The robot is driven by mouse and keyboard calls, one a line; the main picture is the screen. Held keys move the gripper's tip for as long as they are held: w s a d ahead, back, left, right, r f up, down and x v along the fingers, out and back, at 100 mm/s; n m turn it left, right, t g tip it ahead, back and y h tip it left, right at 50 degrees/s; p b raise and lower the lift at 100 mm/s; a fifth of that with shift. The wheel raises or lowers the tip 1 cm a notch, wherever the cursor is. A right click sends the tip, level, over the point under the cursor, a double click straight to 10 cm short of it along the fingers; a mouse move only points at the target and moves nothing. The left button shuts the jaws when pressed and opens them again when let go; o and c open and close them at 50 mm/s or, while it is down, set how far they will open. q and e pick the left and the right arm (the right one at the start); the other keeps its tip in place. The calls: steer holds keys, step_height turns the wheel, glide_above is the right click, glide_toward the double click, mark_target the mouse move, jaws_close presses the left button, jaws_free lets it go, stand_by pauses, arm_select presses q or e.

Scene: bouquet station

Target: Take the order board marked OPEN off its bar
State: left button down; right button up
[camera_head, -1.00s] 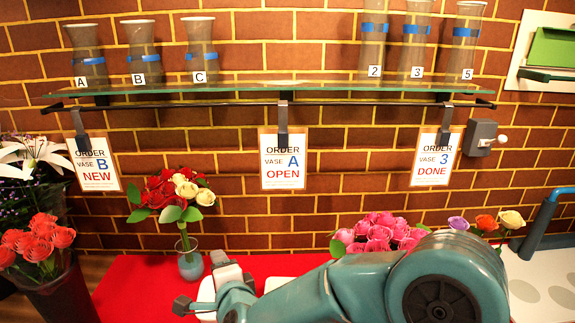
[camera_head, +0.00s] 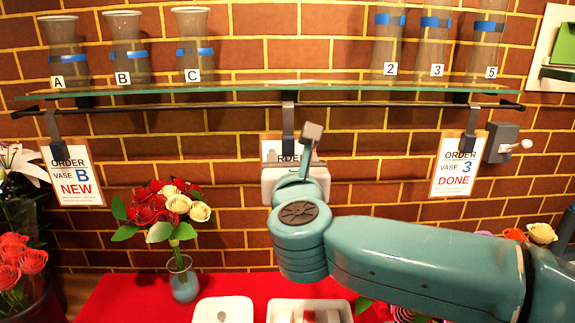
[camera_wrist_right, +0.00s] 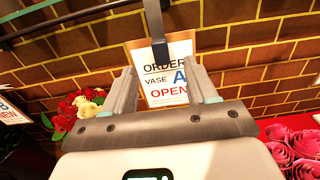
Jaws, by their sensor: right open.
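The order board marked OPEN, for vase A, hangs from the bar (camera_head: 375,103) by a dark hook strap (camera_head: 288,125). In the head view my right gripper (camera_head: 303,150) and arm hide most of the board; only its top edge (camera_head: 270,146) shows. In the right wrist view the board (camera_wrist_right: 168,80) hangs between my two open fingers, with the strap at its top. Whether the fingers reach its edges I cannot tell. My right gripper is empty. My left gripper is out of view.
Boards marked NEW (camera_head: 73,175) and DONE (camera_head: 455,168) hang on either side. A glass shelf (camera_head: 330,88) with several vases is above the bar. A rose bouquet (camera_head: 160,210) stands lower left on the red cloth (camera_head: 120,300). A grey wall box (camera_head: 500,142) is at right.

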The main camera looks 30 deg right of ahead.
mark_target(289, 144)
steer(key=p+x, duration=0.1)
steer(key=x, duration=0.5)
steer(key=p+x, duration=0.1)
steer(key=x, duration=0.1)
steer(key=shift+w+d+f, duration=0.1)
steer(key=shift+w+f, duration=0.15)
steer(key=shift+w, duration=0.05)
steer(key=shift+s, duration=0.2)
steer(key=shift+r, duration=0.1)
steer(key=shift+c, duration=0.9)
jaws_close()
